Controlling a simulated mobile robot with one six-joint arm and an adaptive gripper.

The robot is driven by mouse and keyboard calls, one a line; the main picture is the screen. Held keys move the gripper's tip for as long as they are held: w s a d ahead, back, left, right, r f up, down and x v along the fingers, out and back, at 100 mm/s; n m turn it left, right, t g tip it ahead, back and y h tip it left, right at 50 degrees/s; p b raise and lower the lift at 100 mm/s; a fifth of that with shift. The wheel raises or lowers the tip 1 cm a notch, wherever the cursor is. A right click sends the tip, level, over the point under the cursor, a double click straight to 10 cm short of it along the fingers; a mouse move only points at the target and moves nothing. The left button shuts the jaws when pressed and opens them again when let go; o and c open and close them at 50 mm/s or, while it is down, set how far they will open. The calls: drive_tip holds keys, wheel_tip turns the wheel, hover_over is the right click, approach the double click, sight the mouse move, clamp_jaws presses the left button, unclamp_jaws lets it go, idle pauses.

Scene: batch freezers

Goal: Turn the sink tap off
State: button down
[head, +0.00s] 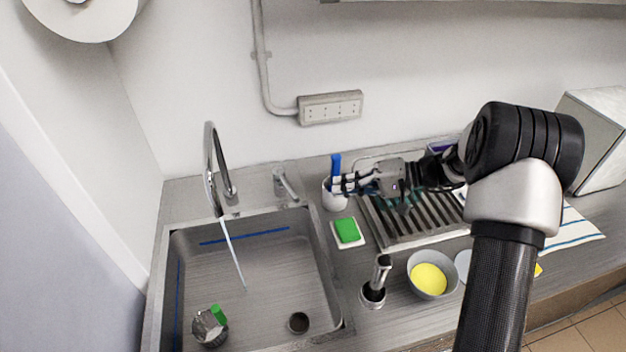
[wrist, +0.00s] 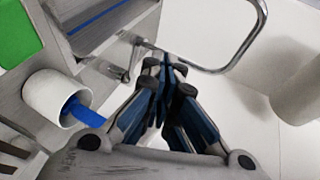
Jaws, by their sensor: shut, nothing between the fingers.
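The sink tap's tall curved spout (head: 210,150) stands behind the sink (head: 340,290), and a thin water stream (head: 232,252) runs from it into the basin. The tap's lever handle (head: 286,184) is a separate short post right of the spout. My gripper (head: 338,186) is shut and empty, pointing left over the counter, right of the lever and apart from it. In the wrist view the fingers (wrist: 164,72) are together. Beyond them appear the lever handle (wrist: 130,62) and the curved spout (wrist: 245,52).
A white cup (head: 334,199) with a blue-handled item stands close under my fingertips; it also shows in the wrist view (wrist: 45,92). A green sponge (head: 347,230), a drying rack (head: 440,236) and a bowl (head: 414,264) lie nearby. The counter between cup and lever looks clear.

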drive_tip(key=w+d+f+m+t+y, duration=0.2)
drive_tip(key=w+d+f+t, duration=0.2)
drive_tip(key=w+d+f, duration=0.15)
approach(287, 185)
drive_tip(key=a, duration=0.1)
drive_tip(key=shift+w+a+r, duration=0.1)
drive_tip(key=shift+a+r, duration=0.1)
drive_tip(key=shift+a, duration=0.6)
drive_tip(key=shift+a+b, duration=0.1)
drive_tip(key=shift+b, duration=0.2)
drive_tip(key=shift+s+a+b, duration=0.4)
drive_tip(key=shift+a+b, duration=0.15)
drive_tip(key=shift+a, duration=0.05)
drive_tip(key=shift+s+a+b, duration=0.4)
drive_tip(key=shift+a+b, duration=0.15)
